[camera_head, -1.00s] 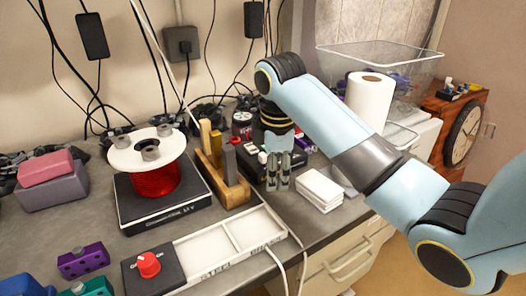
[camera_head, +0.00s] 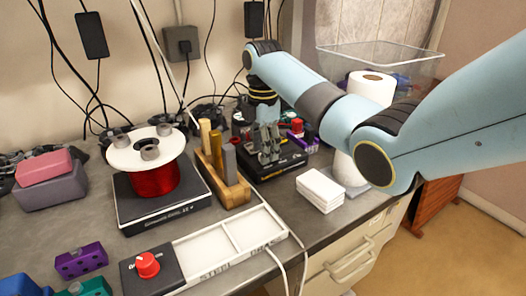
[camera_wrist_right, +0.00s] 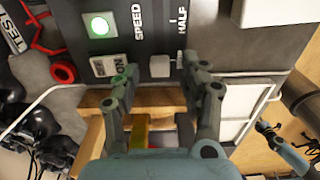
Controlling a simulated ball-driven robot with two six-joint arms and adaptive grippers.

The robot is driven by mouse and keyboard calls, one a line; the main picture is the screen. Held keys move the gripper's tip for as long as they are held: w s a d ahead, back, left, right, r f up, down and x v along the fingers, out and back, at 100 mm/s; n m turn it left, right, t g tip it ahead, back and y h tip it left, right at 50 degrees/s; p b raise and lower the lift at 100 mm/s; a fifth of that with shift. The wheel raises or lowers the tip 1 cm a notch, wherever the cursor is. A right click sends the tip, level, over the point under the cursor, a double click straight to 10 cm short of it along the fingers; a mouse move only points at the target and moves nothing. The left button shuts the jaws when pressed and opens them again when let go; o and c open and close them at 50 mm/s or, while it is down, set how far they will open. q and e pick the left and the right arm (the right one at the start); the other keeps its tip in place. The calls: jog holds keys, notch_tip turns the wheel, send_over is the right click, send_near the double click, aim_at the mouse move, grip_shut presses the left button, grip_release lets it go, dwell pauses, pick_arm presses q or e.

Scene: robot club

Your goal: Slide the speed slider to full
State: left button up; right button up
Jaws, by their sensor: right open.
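The black control box (camera_head: 290,160) stands on the bench at mid-picture in the head view. In the right wrist view its panel (camera_wrist_right: 210,45) carries the words SPEED and HALF, a lit green button (camera_wrist_right: 100,25) and an ON switch (camera_wrist_right: 108,66). A pale square slider knob (camera_wrist_right: 160,66) sits near the panel's edge, below these words. My right gripper (camera_wrist_right: 162,72) is open, with one finger on each side of the knob; I cannot tell if they touch it. In the head view the right gripper (camera_head: 269,148) is over the box.
A wooden block holder (camera_head: 225,185) stands left of the box, and a white stack (camera_head: 320,190) lies to its right near the bench edge. A red spool (camera_head: 152,178) on a scale and a panel with a red knob (camera_head: 148,264) are further left.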

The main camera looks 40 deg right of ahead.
jog(key=shift+f, duration=0.65)
grip_shut()
